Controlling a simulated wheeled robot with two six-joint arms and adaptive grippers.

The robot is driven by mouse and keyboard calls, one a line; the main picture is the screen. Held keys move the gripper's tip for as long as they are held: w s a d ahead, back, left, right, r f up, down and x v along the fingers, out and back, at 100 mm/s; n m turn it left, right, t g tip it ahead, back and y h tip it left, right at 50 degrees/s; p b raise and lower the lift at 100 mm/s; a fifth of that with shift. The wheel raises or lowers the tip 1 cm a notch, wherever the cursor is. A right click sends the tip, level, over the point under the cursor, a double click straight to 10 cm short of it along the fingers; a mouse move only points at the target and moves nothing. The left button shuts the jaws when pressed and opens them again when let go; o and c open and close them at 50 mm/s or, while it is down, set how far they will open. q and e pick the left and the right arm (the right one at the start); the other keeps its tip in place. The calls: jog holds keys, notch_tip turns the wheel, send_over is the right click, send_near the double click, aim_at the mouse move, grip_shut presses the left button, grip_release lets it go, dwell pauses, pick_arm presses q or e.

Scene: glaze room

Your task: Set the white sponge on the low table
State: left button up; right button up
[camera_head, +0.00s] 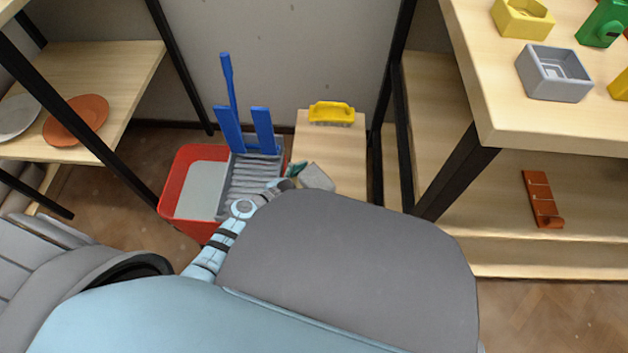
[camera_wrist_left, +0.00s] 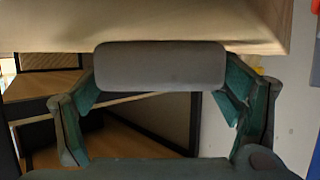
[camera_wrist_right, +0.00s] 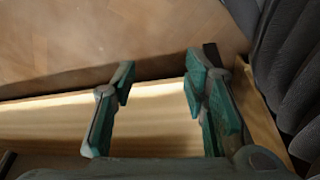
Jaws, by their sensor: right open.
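The white sponge (camera_head: 316,178), which looks pale grey, is at the near part of the low table (camera_head: 322,151) in the head view. My left gripper (camera_head: 300,174) is at its left side, partly hidden by my arm. In the left wrist view the sponge (camera_wrist_left: 160,66) spans the gap between the fingers (camera_wrist_left: 161,90), with a pad at each end. The table's pale wood (camera_wrist_left: 150,20) is right beyond it; I cannot tell whether they touch. My right gripper (camera_wrist_right: 160,90) is open and empty in the right wrist view, out of the head view.
A red bucket (camera_head: 186,222) with a grey wringer and blue handles is close to the left. Shelves with plates (camera_head: 76,120) stand at left. A higher table (camera_head: 500,118) with blocks is at right.

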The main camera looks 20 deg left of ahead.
pick_arm(q)
jog(key=shift+o, duration=0.5)
jog(key=shift+s+r, duration=0.1)
jog(key=shift+r, duration=0.15)
jog(key=p+v, duration=0.3)
jog(key=v, duration=0.3)
jog(key=shift+r+p, duration=0.1)
jog(key=shift+p, duration=0.2)
jog(key=p+v, duration=0.1)
jog(key=v, duration=0.4)
jog(key=shift+s+a+p, duration=0.2)
jog(key=shift+s+p, duration=0.15)
pick_arm(e)
jog(key=s+d+f, duration=0.2)
jog(key=s+f, duration=0.3)
jog(key=s, duration=0.1)
jog(key=shift+s+r, duration=0.1)
